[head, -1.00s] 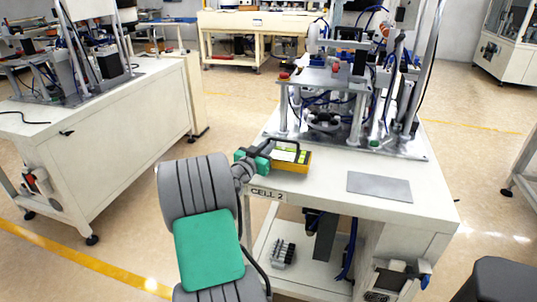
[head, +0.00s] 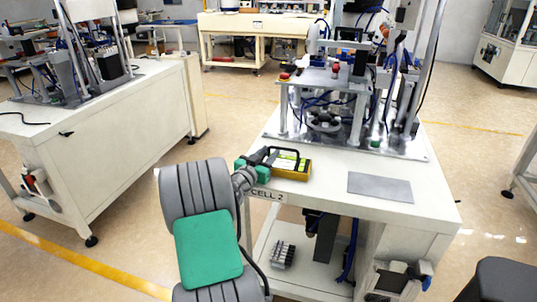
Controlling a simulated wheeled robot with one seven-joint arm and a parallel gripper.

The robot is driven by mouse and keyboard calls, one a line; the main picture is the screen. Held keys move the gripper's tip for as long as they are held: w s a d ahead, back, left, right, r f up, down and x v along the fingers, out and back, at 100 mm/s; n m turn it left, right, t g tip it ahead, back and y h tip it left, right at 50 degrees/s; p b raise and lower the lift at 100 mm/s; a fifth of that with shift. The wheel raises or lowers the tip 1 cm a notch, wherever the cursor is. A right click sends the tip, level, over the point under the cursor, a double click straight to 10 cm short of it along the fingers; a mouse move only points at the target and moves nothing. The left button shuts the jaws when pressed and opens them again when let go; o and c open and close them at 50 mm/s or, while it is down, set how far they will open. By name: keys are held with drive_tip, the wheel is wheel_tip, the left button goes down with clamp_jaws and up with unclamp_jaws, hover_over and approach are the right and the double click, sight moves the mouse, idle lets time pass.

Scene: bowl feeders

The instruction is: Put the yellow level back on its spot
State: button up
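The yellow level (head: 291,172) has a black handle on top and a lighter yellow-green face. It is at the left front part of the Cell 2 table, near the left edge; I cannot tell whether its underside touches the top. My gripper (head: 268,158), green with dark fingers, reaches in from the left at the near end of the handle. It appears shut on the level, though the fingertips are small and partly hidden. A flat grey plate (head: 380,187) lies bare on the table to the right; no marked spot for the level is clear.
The Cell 2 table (head: 330,185) carries a metal fixture (head: 325,118) with posts, tubes and cables behind the level. The tabletop between the level and the grey plate is clear. Another white bench (head: 110,120) stands to the left, across a floor gap.

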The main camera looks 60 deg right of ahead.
drive_tip(key=shift+r+p, duration=0.2)
drive_tip(key=shift+p, duration=0.1)
drive_tip(key=a+b, duration=0.1)
drive_tip(key=a, duration=1.1)
drive_tip(key=shift+w, duration=0.3)
drive_tip(key=shift+f, duration=0.1)
drive_tip(key=w+a+r+n+t+y+p, duration=0.2)
drive_tip(key=w+a+r+n+y+p, duration=0.25)
drive_tip(key=a, duration=0.65)
drive_tip(key=w+a+r+n+t+y+p, duration=0.1)
drive_tip(key=w+a+n+t+y+p, duration=0.15)
drive_tip(key=w+a+y+p, duration=0.65)
drive_tip(key=s+a+r+n+y+p, duration=0.1)
drive_tip(key=s+a+r+n, duration=0.1)
drive_tip(key=a, duration=0.7)
drive_tip(key=s+a+r+n+y+p, duration=0.2)
drive_tip(key=a+n, duration=0.3)
drive_tip(key=a, duration=0.4)
drive_tip(key=s+a+r+n+y+p, duration=0.1)
drive_tip(key=s+a+r+n+p, duration=0.1)
drive_tip(key=a, duration=0.7)
drive_tip(key=shift+s+r+n, duration=0.5)
drive_tip(key=shift+s+n, duration=0.7)
drive_tip(key=shift+s, duration=0.05)
